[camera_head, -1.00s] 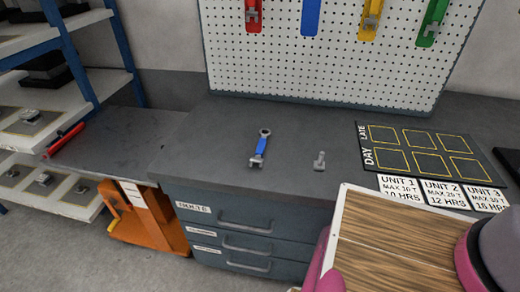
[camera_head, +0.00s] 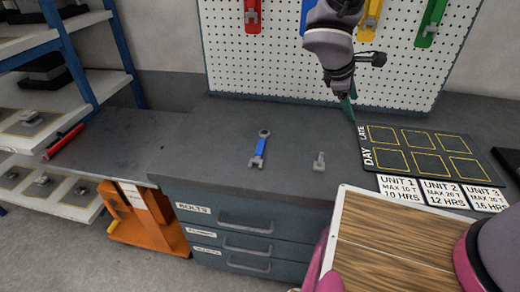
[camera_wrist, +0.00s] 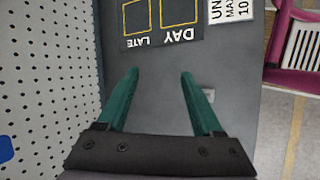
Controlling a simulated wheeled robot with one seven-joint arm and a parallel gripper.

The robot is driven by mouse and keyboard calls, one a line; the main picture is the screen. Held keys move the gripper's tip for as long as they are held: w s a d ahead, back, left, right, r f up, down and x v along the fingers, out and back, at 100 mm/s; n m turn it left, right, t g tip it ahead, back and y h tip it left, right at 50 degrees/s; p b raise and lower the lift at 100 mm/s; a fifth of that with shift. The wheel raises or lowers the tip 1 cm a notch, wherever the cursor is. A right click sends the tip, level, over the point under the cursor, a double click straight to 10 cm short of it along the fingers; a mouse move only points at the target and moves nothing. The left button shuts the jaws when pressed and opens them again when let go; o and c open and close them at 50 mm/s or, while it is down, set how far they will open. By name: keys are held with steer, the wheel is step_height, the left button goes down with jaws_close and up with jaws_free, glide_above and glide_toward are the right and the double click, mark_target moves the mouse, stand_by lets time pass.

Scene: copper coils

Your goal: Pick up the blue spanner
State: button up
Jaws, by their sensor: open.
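My gripper (camera_head: 350,107) is above the bench near the pegboard, right of and beyond the spanner. In the wrist view my gripper (camera_wrist: 160,75) has two green fingers set wide apart with nothing between them. The spanner does not show in the wrist view.
A small grey metal part (camera_head: 319,161) lies right of the spanner. A black DAY/LATE board (camera_head: 415,136) lies farther right, with white unit cards (camera_head: 446,194) before it. The pegboard (camera_head: 285,60) stands behind. The bench around the spanner is clear.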

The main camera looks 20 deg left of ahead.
steer(key=s+a+f+n+t, duration=0.45)
steer(key=a+f+n, duration=0.35)
steer(key=a, duration=0.2)
steer(key=n+t+y, duration=0.3)
steer(key=n+y, duration=0.4)
steer(key=n, duration=0.5)
glide_toward(260, 149)
steer(key=shift+v, duration=0.9)
steer(key=shift+w+f+n, duration=0.1)
steer(key=shift+w+n, duration=0.25)
steer(key=shift+n, duration=0.05)
steer(key=x, duration=0.9)
steer(key=shift+w+a+f, duration=0.25)
steer(key=shift+w, duration=0.05)
jaws_close()
